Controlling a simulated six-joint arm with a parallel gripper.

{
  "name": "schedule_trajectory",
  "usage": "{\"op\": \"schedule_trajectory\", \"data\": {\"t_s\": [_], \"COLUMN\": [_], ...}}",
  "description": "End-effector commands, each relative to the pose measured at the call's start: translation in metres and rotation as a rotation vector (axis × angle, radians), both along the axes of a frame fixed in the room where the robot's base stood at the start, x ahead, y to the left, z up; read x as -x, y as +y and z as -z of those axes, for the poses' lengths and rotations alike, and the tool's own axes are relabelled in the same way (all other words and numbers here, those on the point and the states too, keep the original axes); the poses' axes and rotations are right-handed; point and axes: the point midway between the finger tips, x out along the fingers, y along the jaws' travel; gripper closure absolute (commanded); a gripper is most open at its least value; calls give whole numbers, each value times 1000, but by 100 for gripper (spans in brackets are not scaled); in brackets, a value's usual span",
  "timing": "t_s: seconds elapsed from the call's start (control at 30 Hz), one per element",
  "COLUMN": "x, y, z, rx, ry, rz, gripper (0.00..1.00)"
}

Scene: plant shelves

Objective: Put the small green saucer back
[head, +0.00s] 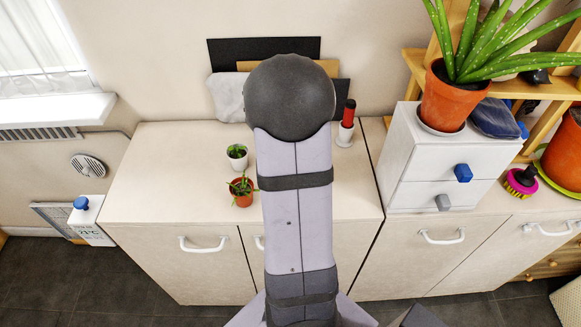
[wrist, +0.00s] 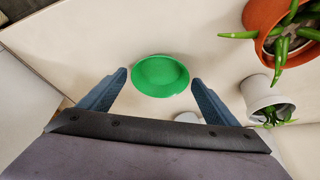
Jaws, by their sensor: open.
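The small green saucer (wrist: 160,76) lies on the pale cabinet top in the wrist view, with nothing in it. My gripper (wrist: 160,78) is open, with one fingertip to the left of the saucer and one to the right. I see no clear contact between the fingers and the saucer. In the head view my own arm hides the gripper, and the saucer does not show.
A small terracotta pot (wrist: 268,18) and a small white pot (wrist: 262,92) with plants stand close to the right of the saucer. A white object (wrist: 187,117) is partly hidden by my gripper. A white drawer box (head: 440,160) stands at the right.

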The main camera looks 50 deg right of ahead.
Motion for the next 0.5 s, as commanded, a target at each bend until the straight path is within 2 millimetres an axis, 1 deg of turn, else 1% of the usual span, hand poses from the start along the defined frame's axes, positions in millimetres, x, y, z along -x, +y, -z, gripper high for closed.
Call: {"op": "schedule_trajectory", "data": {"t_s": [0.17, 0.5], "x": [1, 9], "y": [3, 23], "z": [-14, -63], "rx": [3, 3], "ry": [-4, -5], "rz": [0, 0], "gripper": [17, 17]}}
